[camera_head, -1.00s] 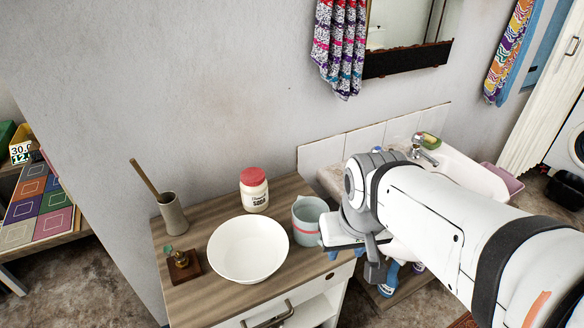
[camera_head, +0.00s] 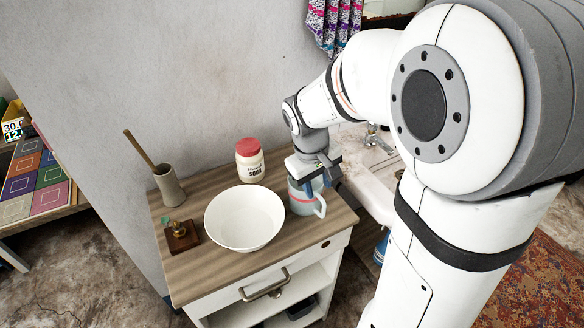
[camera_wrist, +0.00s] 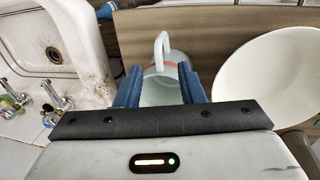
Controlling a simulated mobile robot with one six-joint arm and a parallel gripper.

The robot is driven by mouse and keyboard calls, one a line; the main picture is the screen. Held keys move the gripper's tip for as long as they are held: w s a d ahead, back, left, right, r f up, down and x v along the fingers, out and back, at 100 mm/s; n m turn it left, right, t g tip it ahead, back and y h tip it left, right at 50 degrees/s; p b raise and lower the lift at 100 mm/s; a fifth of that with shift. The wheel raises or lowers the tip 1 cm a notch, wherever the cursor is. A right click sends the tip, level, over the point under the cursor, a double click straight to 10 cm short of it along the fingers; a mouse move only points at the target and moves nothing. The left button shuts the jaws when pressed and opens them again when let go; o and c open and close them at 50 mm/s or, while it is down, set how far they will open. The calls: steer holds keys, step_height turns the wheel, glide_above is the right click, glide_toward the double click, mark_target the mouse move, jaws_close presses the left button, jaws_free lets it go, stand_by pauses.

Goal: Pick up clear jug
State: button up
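The clear jug (camera_head: 300,203) is a pale, see-through bluish cup with a pink band and a handle. It stands upright on the wooden counter top, right of the white bowl. My gripper (camera_head: 312,181) points down over it, and its blue fingers reach down at the rim. In the wrist view the jug (camera_wrist: 160,90) shows between the two spread fingers of my gripper (camera_wrist: 161,88), its handle pointing away. The gripper looks open; whether a finger touches the jug I cannot tell. Part of the rim is hidden by the gripper.
The white bowl (camera_head: 243,222) stands close to the jug's left. A red-lidded jar (camera_head: 250,163) stands behind the bowl. A brush holder (camera_head: 169,187) and a wooden dispenser (camera_head: 181,236) are at the left. A stained sink (camera_wrist: 60,55) lies beside the counter.

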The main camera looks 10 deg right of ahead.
mark_target(320, 198)
steer(key=shift+w+f, duration=0.2)
steer(key=shift+f, duration=0.25)
steer(key=f, duration=0.3)
steer(key=d+f, duration=0.1)
steer(key=f, duration=0.3)
steer(key=shift+w+d, duration=0.15)
steer(key=shift+d, duration=0.05)
jaws_close()
